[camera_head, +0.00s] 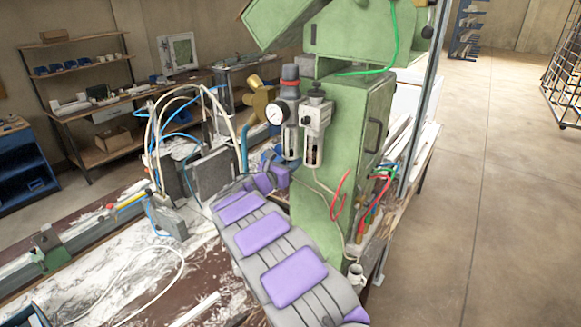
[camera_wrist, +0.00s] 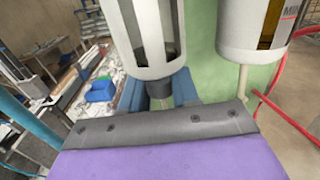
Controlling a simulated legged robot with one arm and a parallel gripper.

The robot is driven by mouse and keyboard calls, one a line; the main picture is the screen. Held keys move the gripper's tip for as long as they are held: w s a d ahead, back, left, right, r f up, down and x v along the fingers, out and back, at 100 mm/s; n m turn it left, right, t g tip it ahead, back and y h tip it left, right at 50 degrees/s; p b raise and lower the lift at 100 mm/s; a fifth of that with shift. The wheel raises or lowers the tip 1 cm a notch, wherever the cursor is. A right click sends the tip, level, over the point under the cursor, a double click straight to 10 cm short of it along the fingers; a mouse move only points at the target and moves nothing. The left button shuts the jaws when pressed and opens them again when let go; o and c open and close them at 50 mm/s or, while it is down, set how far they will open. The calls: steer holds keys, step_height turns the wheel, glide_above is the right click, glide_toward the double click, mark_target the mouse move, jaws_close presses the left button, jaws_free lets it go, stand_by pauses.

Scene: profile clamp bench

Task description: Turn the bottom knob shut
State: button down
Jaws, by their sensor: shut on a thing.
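The bottom knob (camera_wrist: 159,89) is a small dark cylinder under the left bowl (camera_wrist: 150,35) of the air unit in the wrist view. My gripper (camera_wrist: 158,92) has its blue fingers on either side of the knob, closed on it from below the bowl. In the head view the left bowl (camera_head: 292,143) hangs under a round pressure gauge (camera_head: 274,117) on the green machine. My gripper (camera_head: 275,170) is just below that bowl at the end of my grey and purple arm. The knob is hidden in the head view.
A second bowl (camera_wrist: 252,25) hangs close on the right, with a thin tube (camera_wrist: 242,82) below it. Red hoses (camera_wrist: 285,105) run farther right. The green machine (camera_head: 345,130) stands right behind. White and blue hoses (camera_head: 165,125) loop over the cluttered bench at left.

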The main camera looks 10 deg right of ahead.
steer(key=shift+d+f+n+t+y+b, duration=0.15)
steer(key=shift+n+t+y+b, duration=0.8)
steer(key=shift+b, duration=0.95)
steer(key=shift+f+n+t+y+b, duration=0.15)
steer(key=shift+n+t+y+b, duration=0.8)
steer(key=shift+b, duration=0.9)
steer(key=n+y+b, duration=0.1)
steer(key=y+b, duration=0.1)
steer(key=b, duration=0.1)
steer(key=shift+b, duration=0.4)
steer(key=shift+r+n+t+y+b, duration=0.1)
steer(key=shift+n+t+y+b, duration=0.2)
steer(key=shift+y+b, duration=0.4)
steer(key=shift+a, duration=0.2)
steer(key=c, duration=1.2)
jaws_free()
steer(key=o, duration=0.3)
steer(key=shift+w, duration=0.2)
steer(key=shift+s+r, duration=0.1)
